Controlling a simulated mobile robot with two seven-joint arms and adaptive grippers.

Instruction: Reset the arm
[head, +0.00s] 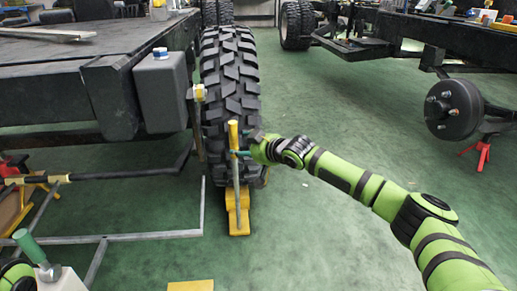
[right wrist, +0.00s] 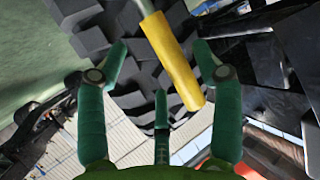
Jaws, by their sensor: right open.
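My right arm reaches in from the right in the head view, and its green right gripper (head: 244,146) is beside an upright bar with a yellow upper part (head: 234,148), in front of a large black tyre (head: 230,80). In the right wrist view the gripper (right wrist: 160,60) has its green fingers spread apart. The yellow sleeve of the bar (right wrist: 172,60) slants between the fingers, and I see no finger closed around it. My left gripper does not show clearly.
A yellow block (head: 239,221) stands on the floor at the tyre's foot. A dark chassis frame (head: 75,75) with a grey box (head: 161,92) is on the left. Another chassis with a hub (head: 453,110) is at the right. The green floor (head: 345,125) between them is mostly clear.

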